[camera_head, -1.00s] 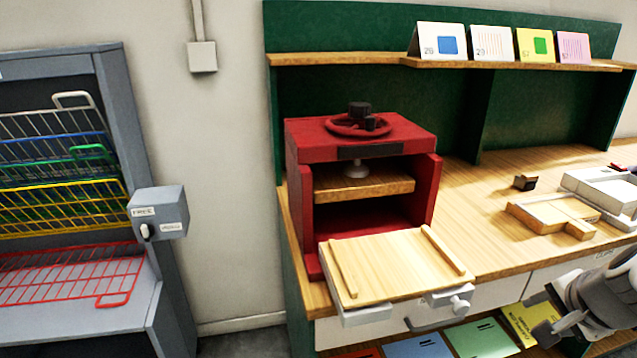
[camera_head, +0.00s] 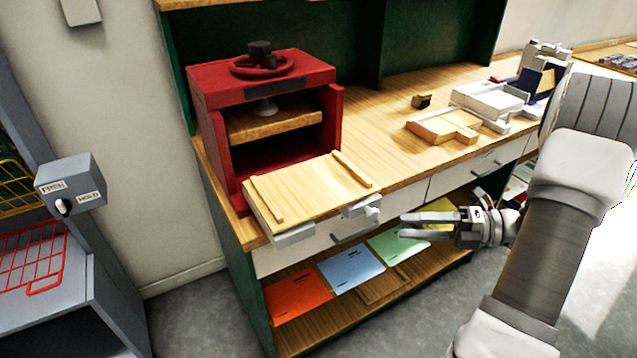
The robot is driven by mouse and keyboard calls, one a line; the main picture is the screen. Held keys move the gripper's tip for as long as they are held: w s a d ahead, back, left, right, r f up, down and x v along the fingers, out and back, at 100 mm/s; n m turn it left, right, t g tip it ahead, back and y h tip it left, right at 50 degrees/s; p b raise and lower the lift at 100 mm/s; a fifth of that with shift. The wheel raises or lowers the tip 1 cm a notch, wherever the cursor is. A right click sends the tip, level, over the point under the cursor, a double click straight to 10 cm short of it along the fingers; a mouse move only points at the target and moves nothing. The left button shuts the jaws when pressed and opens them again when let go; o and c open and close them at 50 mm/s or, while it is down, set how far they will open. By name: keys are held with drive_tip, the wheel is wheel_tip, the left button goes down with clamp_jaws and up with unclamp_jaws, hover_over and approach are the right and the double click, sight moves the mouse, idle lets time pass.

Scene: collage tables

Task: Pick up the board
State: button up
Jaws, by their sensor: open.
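A light wooden board (camera_head: 312,190) with a raised strip along each side lies flat in front of the red press (camera_head: 262,90), at the front edge of the bench. Grey brackets show under its front corners. My gripper (camera_head: 402,224) is to the right of the board and lower, in front of the bench drawers. Its fingers point left and stand apart with nothing between them. It does not touch the board.
The bench top (camera_head: 385,110) is clear just right of the press. A wooden tray (camera_head: 440,127), a small dark block (camera_head: 421,101) and a white tray (camera_head: 490,98) stand further right. Coloured folders (camera_head: 352,268) lie on the lower shelf. A grey rack stands left.

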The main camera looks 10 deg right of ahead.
drive_tip(key=m+y, duration=0.1)
drive_tip(key=m, duration=0.1)
drive_tip(key=t+b, duration=0.1)
approach(322, 214)
drive_tip(key=x, duration=0.3)
drive_tip(key=b+x, duration=0.1)
drive_tip(key=x, duration=0.3)
drive_tip(key=shift+a+f, duration=0.1)
drive_tip(key=shift+a, duration=0.15)
drive_tip(key=shift+w+a+b, duration=0.2)
drive_tip(key=shift+a+b, duration=0.1)
drive_tip(key=shift+a, duration=0.1)
clamp_jaws()
idle(0.8)
